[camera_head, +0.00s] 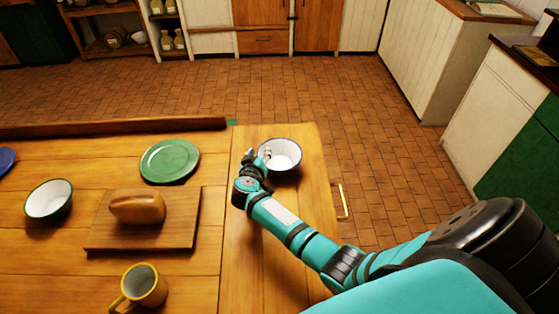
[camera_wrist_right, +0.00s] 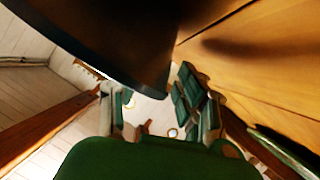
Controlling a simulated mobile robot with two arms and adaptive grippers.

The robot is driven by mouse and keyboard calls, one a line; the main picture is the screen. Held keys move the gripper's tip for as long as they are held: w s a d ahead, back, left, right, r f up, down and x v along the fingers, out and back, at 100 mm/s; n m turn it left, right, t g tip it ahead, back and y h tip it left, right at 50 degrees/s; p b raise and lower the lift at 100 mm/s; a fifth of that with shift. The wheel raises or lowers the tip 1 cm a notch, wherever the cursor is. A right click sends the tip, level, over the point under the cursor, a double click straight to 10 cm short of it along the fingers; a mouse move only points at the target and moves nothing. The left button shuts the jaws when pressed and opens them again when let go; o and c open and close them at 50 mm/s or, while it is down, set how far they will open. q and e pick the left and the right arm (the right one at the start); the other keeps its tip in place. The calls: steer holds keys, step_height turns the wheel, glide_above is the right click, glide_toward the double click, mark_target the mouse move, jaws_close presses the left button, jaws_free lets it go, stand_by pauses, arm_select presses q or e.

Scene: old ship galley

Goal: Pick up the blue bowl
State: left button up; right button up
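The blue bowl (camera_head: 284,153) has a white inside and a thin dark blue rim. It stands upright near the right end of the wooden table. My right gripper (camera_head: 258,157) is at the bowl's left rim, with one fingertip overlapping the bowl's inside and the other just outside its left side. In the right wrist view, a dark curved surface (camera_wrist_right: 110,35), likely the bowl's outside, fills the upper left, close to the fingers (camera_wrist_right: 152,108). The fingers are apart with a gap between them. Contact with the rim cannot be made out. My left gripper is out of view.
On the table (camera_head: 190,225), left of my right arm, are a green plate (camera_head: 169,160), a white bowl with green rim (camera_head: 48,198), a loaf (camera_head: 137,207) on a board (camera_head: 185,225) and a yellow mug (camera_head: 142,285). A blue item (camera_head: 6,157) shows at far left.

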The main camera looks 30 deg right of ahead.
jaws_close()
stand_by(0.4)
